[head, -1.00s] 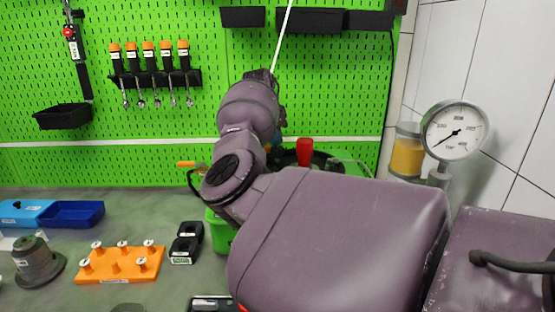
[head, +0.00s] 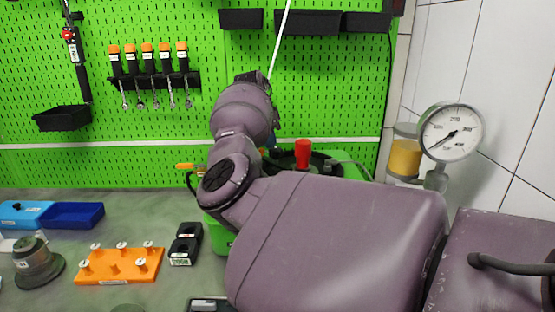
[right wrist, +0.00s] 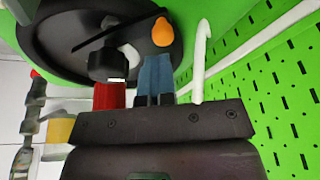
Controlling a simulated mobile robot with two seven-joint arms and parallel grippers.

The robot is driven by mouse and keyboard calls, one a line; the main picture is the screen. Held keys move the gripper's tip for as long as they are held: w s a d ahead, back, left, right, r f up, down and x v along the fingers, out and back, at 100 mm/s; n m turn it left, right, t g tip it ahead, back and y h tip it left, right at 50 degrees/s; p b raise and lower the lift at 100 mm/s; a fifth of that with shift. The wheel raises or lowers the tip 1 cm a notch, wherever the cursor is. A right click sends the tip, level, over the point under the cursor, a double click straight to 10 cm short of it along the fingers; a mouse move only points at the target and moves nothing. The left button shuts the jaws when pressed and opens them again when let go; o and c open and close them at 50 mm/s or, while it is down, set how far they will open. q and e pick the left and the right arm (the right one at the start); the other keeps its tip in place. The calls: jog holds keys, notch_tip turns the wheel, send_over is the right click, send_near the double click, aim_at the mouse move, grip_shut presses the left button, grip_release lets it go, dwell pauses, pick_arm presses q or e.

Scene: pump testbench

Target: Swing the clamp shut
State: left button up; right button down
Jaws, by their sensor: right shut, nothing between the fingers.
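A red handle (head: 303,152) stands upright at the dark round lid (head: 288,158) on the green unit. In the right wrist view the red handle (right wrist: 110,95) shows beside a black knob (right wrist: 107,65) under the lid (right wrist: 60,40). I cannot tell the clamp's arm apart clearly. My right gripper (right wrist: 157,62) has its blue fingers together and empty, close to an orange tip (right wrist: 162,32); contact cannot be told. In the head view my right arm hides most of the gripper and part of the lid. My left gripper is not in view.
A pressure gauge (head: 450,132) stands at right by the tiled wall. A white rod (head: 281,38) rises behind my arm. An orange pin plate (head: 118,265), a black block (head: 186,243), a grey flanged part (head: 36,265) and blue trays (head: 72,215) occupy the bench at left.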

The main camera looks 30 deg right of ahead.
aim_at(262, 149)
jog(key=shift+w+a+f, duration=0.1)
jog(key=shift+a+f, duration=0.2)
jog(key=shift+f, duration=0.3)
jog(key=shift+a+f, duration=0.3)
jog(key=shift+f, duration=0.25)
jog(key=shift+w+a+f, duration=0.1)
jog(key=shift+w+f, duration=0.15)
jog(key=shift+w, duration=0.55)
jog(key=shift+s+r, duration=0.15)
jog(key=shift+r, duration=0.1)
jog(key=shift+s+r, duration=0.25)
jog(key=shift+s, duration=0.05)
jog(key=shift+w+d, duration=0.2)
jog(key=shift+d+r, duration=0.15)
jog(key=shift+r, duration=0.3)
pick_arm(q)
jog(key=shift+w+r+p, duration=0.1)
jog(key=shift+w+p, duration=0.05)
jog(key=shift+p, duration=0.15)
pick_arm(e)
jog(key=shift+r, duration=0.1)
